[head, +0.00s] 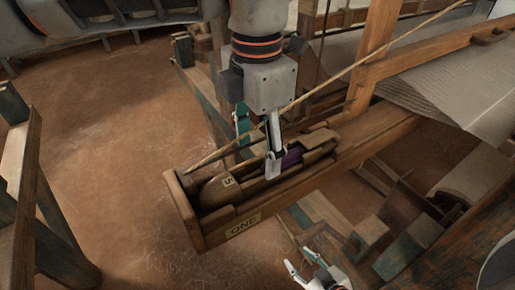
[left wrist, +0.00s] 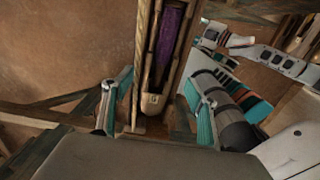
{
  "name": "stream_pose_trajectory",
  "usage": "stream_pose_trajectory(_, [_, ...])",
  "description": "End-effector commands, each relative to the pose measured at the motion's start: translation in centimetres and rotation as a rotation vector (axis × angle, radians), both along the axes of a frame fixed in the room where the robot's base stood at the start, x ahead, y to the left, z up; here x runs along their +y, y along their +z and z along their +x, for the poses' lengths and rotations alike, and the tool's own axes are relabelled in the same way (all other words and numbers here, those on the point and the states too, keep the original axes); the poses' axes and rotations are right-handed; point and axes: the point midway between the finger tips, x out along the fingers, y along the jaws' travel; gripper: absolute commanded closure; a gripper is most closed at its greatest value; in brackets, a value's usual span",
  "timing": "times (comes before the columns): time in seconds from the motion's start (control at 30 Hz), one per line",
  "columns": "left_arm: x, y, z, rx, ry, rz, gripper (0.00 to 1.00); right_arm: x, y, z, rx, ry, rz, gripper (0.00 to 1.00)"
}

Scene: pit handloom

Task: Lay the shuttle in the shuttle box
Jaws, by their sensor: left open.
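The shuttle (head: 222,188), wooden with a tag reading 5 and purple yarn in its middle, lies lengthwise inside the shuttle box (head: 196,226), whose front plate reads ONE. My left gripper (head: 274,160) is open just over the shuttle's middle and hides part of it and its yarn. In the left wrist view, the shuttle's purple yarn (left wrist: 169,32) and pale nose show between the spread fingers of my left gripper (left wrist: 158,112). Whether a finger touches the shuttle I cannot tell. My right gripper (head: 299,258) is low in front of the box, open and empty.
A cord (head: 355,65) runs diagonally from the box's left end up past my left gripper. A wooden post (head: 373,50) and woven cloth (head: 465,95) stand to the right. Treadle-like wooden parts (head: 405,225) lie at lower right. The earthen floor (head: 110,140) at left is clear.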

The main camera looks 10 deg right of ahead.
Motion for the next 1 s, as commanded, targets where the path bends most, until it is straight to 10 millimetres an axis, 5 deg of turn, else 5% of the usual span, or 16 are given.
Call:
stream_pose_trajectory(0.53, [0.0, 4.1, 0.0, 0.0, -0.001, 0.0, 0.42, 0.0, 3.2, 0.2, -0.005, 0.0, 0.0, 0.6])
stream_pose_trajectory(1.0, [0.0, 4.2, 0.0, 0.001, -0.001, 0.001, 0.42, 0.0, 3.2, 0.2, -0.005, -0.001, 0.0, 0.6])
